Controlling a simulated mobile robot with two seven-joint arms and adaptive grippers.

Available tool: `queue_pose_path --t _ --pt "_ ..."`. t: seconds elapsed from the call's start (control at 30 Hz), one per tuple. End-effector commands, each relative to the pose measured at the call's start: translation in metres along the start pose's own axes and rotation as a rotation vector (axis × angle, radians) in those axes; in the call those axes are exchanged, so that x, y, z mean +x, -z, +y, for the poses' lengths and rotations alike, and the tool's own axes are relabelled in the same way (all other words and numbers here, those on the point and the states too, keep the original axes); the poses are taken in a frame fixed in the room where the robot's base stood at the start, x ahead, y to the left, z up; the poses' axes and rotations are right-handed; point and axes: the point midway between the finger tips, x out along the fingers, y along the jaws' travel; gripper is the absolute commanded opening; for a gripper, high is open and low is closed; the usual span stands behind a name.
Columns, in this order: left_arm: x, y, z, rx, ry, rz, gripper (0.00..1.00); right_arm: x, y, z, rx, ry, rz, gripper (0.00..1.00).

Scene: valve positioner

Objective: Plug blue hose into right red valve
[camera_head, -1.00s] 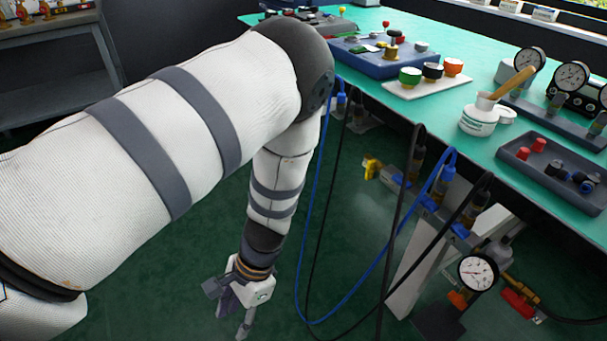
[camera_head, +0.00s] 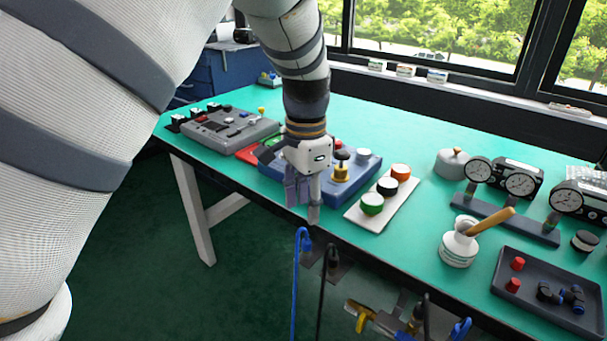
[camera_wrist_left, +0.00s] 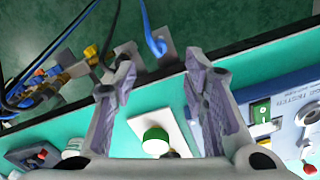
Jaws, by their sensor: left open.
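The blue hose (camera_head: 295,285) hangs from a fitting at the table's front edge in the head view, beside a black hose. Its top end also shows beyond my fingers in the left wrist view (camera_wrist_left: 152,36). My left gripper (camera_head: 303,205) points down over the front edge, just above the hose's top end and apart from it. In the left wrist view my left gripper (camera_wrist_left: 160,75) is open with nothing between its fingers. My right gripper is not in view.
A black hose (camera_head: 322,290) hangs close by on the right. A yellow-handled valve (camera_head: 362,318) shows below the table edge. The green table (camera_head: 415,235) carries a white tray with three colored caps, gauges, a white bottle and a dark tray (camera_head: 540,312). Floor at left is clear.

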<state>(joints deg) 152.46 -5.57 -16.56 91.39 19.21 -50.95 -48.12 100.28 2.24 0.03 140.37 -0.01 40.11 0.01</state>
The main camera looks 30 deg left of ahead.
Motion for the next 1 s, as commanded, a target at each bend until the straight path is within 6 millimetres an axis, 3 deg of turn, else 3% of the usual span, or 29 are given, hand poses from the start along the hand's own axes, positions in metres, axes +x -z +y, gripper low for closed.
queue_pose_path --t 0.07,0.17,0.5,0.63,0.8,1.0 --pt "-0.010 0.001 0.000 0.005 0.004 0.012 0.40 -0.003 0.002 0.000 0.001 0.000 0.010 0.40" --pt "-0.002 0.001 0.000 0.008 0.000 0.007 0.40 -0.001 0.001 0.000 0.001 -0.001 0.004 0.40" --pt "0.080 0.001 0.000 0.006 -0.002 0.001 0.40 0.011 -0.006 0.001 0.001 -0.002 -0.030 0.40" --pt "0.101 0.001 0.000 0.006 -0.001 0.004 0.40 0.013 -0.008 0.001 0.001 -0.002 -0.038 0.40" --pt "0.113 0.002 0.000 0.006 0.001 0.008 0.40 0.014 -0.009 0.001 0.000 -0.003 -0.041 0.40" --pt "0.113 0.002 0.000 0.006 0.002 0.010 0.40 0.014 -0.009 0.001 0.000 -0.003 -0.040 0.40"
